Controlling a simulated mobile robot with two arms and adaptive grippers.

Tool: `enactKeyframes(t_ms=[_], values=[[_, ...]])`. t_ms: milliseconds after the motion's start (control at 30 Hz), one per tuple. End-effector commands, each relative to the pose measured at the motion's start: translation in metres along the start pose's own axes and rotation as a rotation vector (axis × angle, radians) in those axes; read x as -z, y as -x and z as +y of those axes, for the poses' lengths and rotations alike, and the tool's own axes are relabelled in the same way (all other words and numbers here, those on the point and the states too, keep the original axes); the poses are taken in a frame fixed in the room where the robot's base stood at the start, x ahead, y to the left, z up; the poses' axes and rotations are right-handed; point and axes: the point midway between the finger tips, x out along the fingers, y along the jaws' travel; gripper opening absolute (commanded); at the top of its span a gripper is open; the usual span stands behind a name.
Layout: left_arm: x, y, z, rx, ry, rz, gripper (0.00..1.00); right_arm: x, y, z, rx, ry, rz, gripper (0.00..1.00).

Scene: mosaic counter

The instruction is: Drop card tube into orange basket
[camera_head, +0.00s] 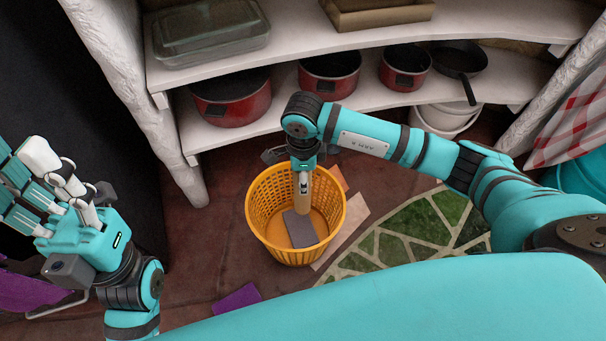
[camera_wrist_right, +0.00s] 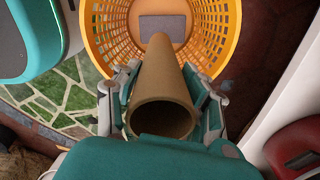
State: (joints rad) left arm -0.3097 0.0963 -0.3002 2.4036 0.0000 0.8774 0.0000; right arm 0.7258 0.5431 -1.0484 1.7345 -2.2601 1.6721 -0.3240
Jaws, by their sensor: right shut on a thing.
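The orange basket (camera_head: 262,236) stands on the floor in the middle of the head view. A flat grey thing (camera_head: 300,229) lies on its bottom. My right gripper (camera_head: 303,184) is over the basket and shut on the brown card tube (camera_head: 302,201). In the right wrist view the tube (camera_wrist_right: 163,85) is between the fingers of the gripper (camera_wrist_right: 165,95), with its hollow near end facing the camera and its far end over the basket (camera_wrist_right: 205,25). My left gripper (camera_head: 72,195) is at the left, away from the basket, with its fingers apart and nothing between them.
White shelves (camera_head: 290,119) with red pots (camera_head: 232,98) and a dark pan (camera_head: 459,60) curve behind the basket. A green mosaic (camera_head: 415,230) lies on the floor to the right. A purple piece (camera_head: 236,299) lies in front.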

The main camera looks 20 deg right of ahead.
Motion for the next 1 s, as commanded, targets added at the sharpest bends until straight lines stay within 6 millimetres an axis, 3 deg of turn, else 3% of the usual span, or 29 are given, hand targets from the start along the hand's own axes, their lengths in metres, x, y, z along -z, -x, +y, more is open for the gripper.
enactKeyframes(t_ms=[333,367,567,867,1000], values=[[0.000,0.000,0.000,-0.002,-0.001,0.005,0.40,0.000,-0.003,0.000,0.000,0.000,0.000,0.25],[-0.001,0.000,0.000,-0.002,-0.001,0.005,0.40,0.000,-0.003,0.000,0.000,0.000,0.000,0.44],[-0.001,0.000,0.000,-0.002,-0.001,0.005,0.40,0.000,-0.003,0.000,0.000,0.001,0.000,0.69],[-0.001,0.000,0.000,-0.002,-0.001,0.004,0.40,0.000,0.000,0.000,0.000,0.001,-0.001,0.69],[-0.001,0.000,0.000,-0.002,-0.001,0.004,0.40,-0.001,0.015,-0.001,0.002,0.001,-0.003,0.69]])
